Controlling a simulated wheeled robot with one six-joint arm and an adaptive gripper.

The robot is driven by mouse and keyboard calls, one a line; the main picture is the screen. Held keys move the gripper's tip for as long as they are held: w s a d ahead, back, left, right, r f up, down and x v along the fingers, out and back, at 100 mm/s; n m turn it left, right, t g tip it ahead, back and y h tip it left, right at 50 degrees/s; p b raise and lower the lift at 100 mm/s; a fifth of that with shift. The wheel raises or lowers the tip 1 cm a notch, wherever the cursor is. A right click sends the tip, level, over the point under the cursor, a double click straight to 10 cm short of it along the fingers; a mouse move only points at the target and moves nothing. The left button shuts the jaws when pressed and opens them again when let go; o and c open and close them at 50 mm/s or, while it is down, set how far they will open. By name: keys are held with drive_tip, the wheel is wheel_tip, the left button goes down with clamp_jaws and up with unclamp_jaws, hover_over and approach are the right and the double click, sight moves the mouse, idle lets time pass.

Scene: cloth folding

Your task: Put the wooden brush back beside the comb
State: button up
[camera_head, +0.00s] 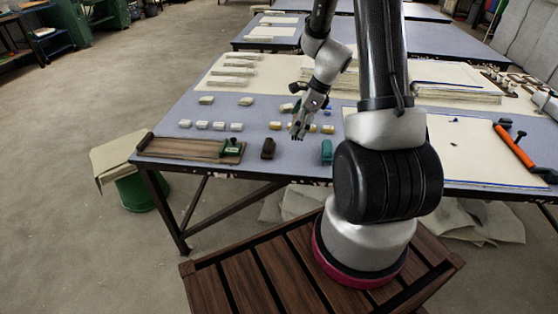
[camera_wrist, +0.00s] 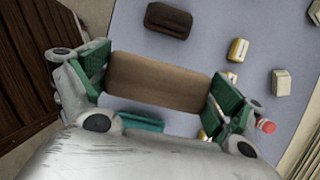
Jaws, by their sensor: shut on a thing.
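My gripper (camera_head: 298,130) hangs above the blue-grey table, between a dark brown block (camera_head: 268,148) and a teal upright piece (camera_head: 327,152). In the wrist view its green-padded fingers are shut on a brown wooden block (camera_wrist: 158,82), which I take for the wooden brush. The brush lies crosswise between the pads; in the head view it cannot be made out. The dark brown block also shows in the wrist view (camera_wrist: 168,20), apart from the held brush. I cannot tell which thing is the comb.
A wooden tray (camera_head: 175,147) with a green item (camera_head: 230,147) lies at the table's front left. Rows of small pale and yellow blocks (camera_head: 220,126) stand behind. An orange-handled tool (camera_head: 515,147) lies at the right. Bare table (camera_head: 250,135) shows between these things.

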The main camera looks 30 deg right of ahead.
wheel_tip(320, 180, down, 10)
drive_tip(key=shift+d+r, duration=0.1)
drive_tip(key=shift+r, duration=0.05)
idle(0.4)
drive_tip(key=o, duration=0.6)
drive_tip(key=shift+o, duration=0.2)
